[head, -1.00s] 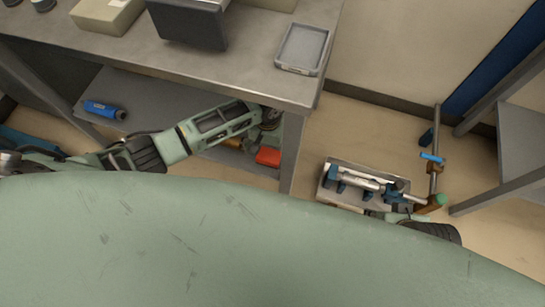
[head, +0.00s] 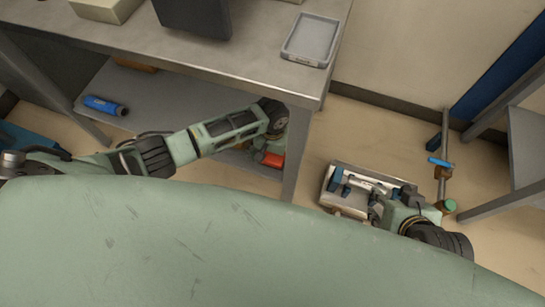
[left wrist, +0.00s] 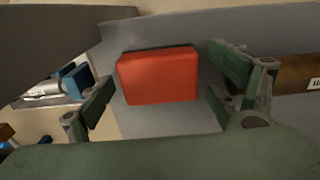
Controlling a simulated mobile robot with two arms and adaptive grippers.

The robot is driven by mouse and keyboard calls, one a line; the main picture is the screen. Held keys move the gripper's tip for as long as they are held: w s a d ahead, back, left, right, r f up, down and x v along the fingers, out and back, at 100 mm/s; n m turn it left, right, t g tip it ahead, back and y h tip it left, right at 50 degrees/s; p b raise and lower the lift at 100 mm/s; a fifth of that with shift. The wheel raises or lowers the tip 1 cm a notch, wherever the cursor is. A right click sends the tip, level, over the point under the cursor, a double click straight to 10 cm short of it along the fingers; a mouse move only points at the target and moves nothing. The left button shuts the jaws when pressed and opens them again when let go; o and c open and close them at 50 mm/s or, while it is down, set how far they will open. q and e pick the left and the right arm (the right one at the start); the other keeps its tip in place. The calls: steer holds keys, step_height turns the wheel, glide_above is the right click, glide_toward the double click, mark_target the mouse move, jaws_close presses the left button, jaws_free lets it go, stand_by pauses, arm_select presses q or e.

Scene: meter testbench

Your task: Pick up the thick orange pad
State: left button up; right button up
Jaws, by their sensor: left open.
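The thick orange pad (left wrist: 158,76) is a red-orange block on the grey lower shelf, centred between the fingers in the left wrist view. In the head view only part of the pad (head: 271,159) shows, under the bench and partly behind my left wrist. My left gripper (left wrist: 161,72) is open, one finger to each side of the pad, with visible gaps. I cannot tell how far the fingertips are from it. My right arm is at the lower right of the head view, by a grey tray; its fingers are not clear.
The benchtop (head: 270,72) lies above the shelf, and a bench leg (head: 295,150) stands right of the pad. A brown roll (left wrist: 290,74) lies right of my gripper. A blue cylinder (head: 105,105) lies farther left on the shelf. The grey tray (head: 333,203) holds parts.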

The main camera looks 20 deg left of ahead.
arm_select(q)
steer(key=shift+c, duration=0.6)
steer(key=c, duration=1.1)
steer(key=shift+r, duration=0.1)
steer(key=shift+c, duration=0.2)
